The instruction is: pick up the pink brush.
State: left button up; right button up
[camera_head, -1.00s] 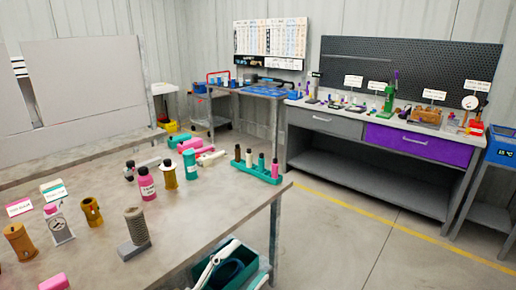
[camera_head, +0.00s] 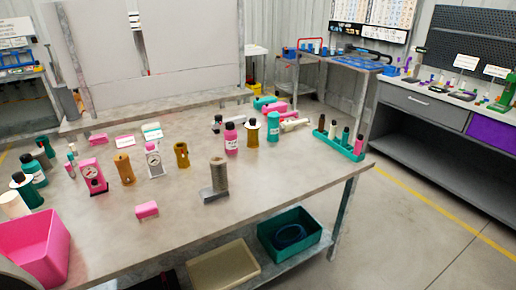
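No object can be clearly identified as a pink brush. A small pink block (camera_head: 147,210) lies alone near the front of the grey workbench (camera_head: 270,192); I cannot tell whether it is a brush. Other pink items on the bench are a pink gauge piece (camera_head: 92,176), a pink bottle (camera_head: 231,138) and pink pieces (camera_head: 274,110) at the back. Neither of my grippers shows in the head view.
A pink bin (camera_head: 38,245) stands at the bench's left front. A grey cylinder on a base (camera_head: 217,178) and a teal rack (camera_head: 341,146) stand farther right. A teal bin (camera_head: 290,233) is on the lower shelf. Floor at the right is clear.

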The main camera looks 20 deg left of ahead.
aim_at(143, 212)
jog(key=u, duration=1.6)
